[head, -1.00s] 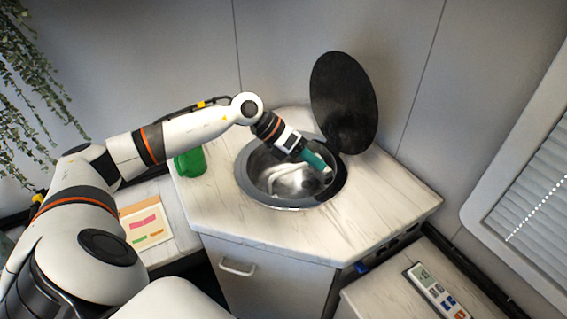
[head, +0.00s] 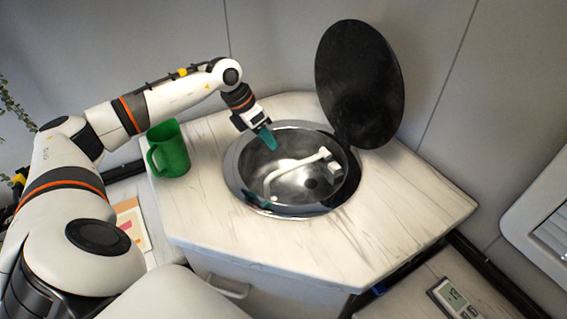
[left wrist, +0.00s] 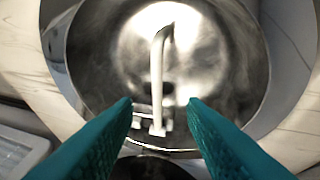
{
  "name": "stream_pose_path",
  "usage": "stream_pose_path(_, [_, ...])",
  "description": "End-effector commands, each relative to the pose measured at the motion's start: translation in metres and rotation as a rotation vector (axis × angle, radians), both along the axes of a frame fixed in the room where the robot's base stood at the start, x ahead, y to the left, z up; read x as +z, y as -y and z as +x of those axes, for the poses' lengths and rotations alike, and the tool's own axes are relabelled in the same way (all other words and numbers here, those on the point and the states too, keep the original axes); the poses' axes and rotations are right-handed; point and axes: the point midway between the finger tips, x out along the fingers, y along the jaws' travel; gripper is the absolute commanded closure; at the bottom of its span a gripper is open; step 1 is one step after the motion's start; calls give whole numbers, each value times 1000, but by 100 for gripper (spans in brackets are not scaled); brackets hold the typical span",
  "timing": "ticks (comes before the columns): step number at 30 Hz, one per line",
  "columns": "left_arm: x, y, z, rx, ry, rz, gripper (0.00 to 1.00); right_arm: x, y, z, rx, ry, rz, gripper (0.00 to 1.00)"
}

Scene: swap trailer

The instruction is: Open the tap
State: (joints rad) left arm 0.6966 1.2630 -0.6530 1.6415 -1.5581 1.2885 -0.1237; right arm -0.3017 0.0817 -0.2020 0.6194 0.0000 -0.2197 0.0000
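The white tap (head: 300,170) lies folded low inside the round steel sink (head: 233,185), its spout running from the right side toward the front left. My left gripper (head: 267,138) is above the sink's back-left rim, left of the tap's base and apart from it. In the left wrist view the gripper's two teal fingers (left wrist: 160,105) are spread wide with nothing between them. The tap (left wrist: 157,85) shows beyond them, centred between the tips. My right gripper is not in view.
A black round lid (head: 362,85) stands raised behind the sink. A green mug (head: 170,150) stands on the white counter (head: 330,240), left of the sink, close under my left arm. The counter's front and right are clear. A small teal patch shows at the sink's front-left rim; I cannot tell what it is.

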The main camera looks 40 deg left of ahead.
Motion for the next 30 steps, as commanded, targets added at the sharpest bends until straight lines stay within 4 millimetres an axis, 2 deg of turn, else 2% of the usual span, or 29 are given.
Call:
stream_pose_path(9, [-54,22,17,-2,-3,-4,62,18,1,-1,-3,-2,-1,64])
stream_pose_path(15, [-83,31,26,-1,-1,-3,62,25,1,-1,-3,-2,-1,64])
stream_pose_path(21, [-96,34,30,-1,0,-1,62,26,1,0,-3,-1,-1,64])
stream_pose_path(29, [-97,34,30,-1,0,0,62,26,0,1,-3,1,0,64])
stream_pose_path(30, [-97,34,30,-1,0,0,67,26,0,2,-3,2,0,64])
